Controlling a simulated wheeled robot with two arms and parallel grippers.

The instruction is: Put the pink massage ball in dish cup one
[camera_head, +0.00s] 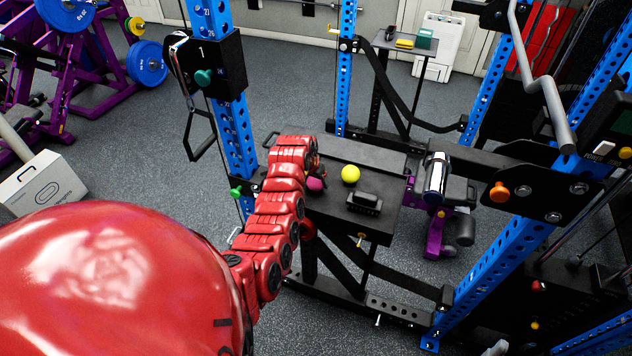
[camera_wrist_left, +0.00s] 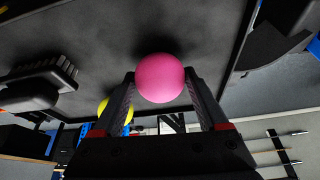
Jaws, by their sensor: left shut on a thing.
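The pink massage ball (camera_head: 315,185) is at the left part of the black platform (camera_head: 336,221), partly hidden by my arm. In the left wrist view the pink massage ball (camera_wrist_left: 160,77) sits between the two fingertips of my left gripper (camera_wrist_left: 160,85), which is shut on it. A dark shadow shows on the black surface beside the ball; I cannot tell whether they touch. In the head view the left gripper (camera_head: 317,172) is mostly hidden behind its wrist. I cannot pick out dish cup one for certain. My right gripper is not in view.
A yellow ball (camera_head: 350,174) and a black brush (camera_head: 364,202) lie on the platform, right of the pink ball. Blue rack posts (camera_head: 234,140) stand close to my left arm. A purple and chrome device (camera_head: 436,180) stands right of the platform. Open floor lies behind.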

